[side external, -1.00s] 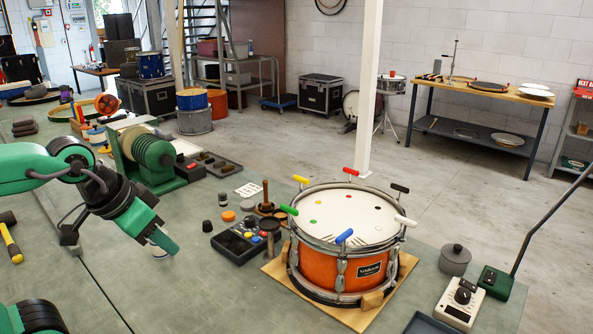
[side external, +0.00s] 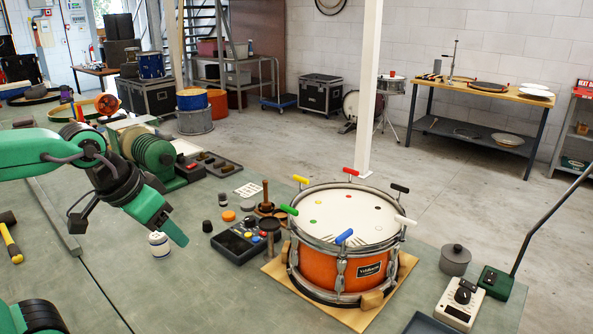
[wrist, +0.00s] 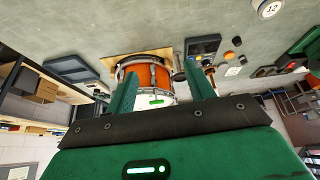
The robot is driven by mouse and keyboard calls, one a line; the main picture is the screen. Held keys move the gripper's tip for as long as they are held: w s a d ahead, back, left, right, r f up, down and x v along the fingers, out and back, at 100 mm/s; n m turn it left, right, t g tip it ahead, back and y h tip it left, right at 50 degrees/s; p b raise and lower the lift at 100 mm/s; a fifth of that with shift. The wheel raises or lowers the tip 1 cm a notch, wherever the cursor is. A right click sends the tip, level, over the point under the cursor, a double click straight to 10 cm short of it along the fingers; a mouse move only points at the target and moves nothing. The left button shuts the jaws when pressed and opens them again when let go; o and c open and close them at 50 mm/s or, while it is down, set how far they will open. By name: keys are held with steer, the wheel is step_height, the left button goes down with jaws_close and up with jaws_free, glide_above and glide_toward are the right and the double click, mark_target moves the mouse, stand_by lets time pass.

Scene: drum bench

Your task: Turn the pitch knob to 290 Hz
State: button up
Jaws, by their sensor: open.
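A white box (side external: 459,304) with a black round knob (side external: 463,296) on its face stands at the front right of the bench in the side view. It may carry the pitch knob; its markings are too small to read. A dark control box (side external: 240,241) with coloured caps lies left of the orange drum (side external: 340,265). My gripper (side external: 182,240) hangs over the bench left of the dark box, well apart from both boxes. In the wrist view my gripper (wrist: 160,70) is open and empty, with the drum beyond its fingers.
The drum, with coloured-handled keys round its rim, stands between my gripper and the white box. A white jar (side external: 159,244) stands beside my gripper. A grey lidded pot (side external: 455,260) and a green base with a slanting rod (side external: 494,282) stand near the white box.

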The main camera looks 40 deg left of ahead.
steer(key=w+a+r+n+g, duration=0.1)
steer(key=w+r+n, duration=0.1)
steer(key=w, duration=0.3)
steer(key=w+a+r+n+g, duration=0.1)
steer(key=w+a+n, duration=0.1)
steer(key=w, duration=0.2)
steer(key=n+g, duration=0.4)
steer(key=n, duration=0.8)
glide_above(250, 218)
steer(key=f, duration=1.6)
steer(key=shift+w+d+f, duration=0.1)
steer(key=shift+d+f, duration=0.05)
steer(key=shift+d, duration=0.1)
steer(key=shift+w+a+f, duration=0.2)
steer(key=shift+a+f, duration=0.05)
steer(key=shift+f, duration=0.25)
steer(key=shift+f, duration=0.1)
steer(key=shift+s+f, duration=0.15)
steer(key=shift+f, duration=1.8)
steer(key=shift+s+f, duration=0.1)
steer(key=shift+f, duration=1.8)
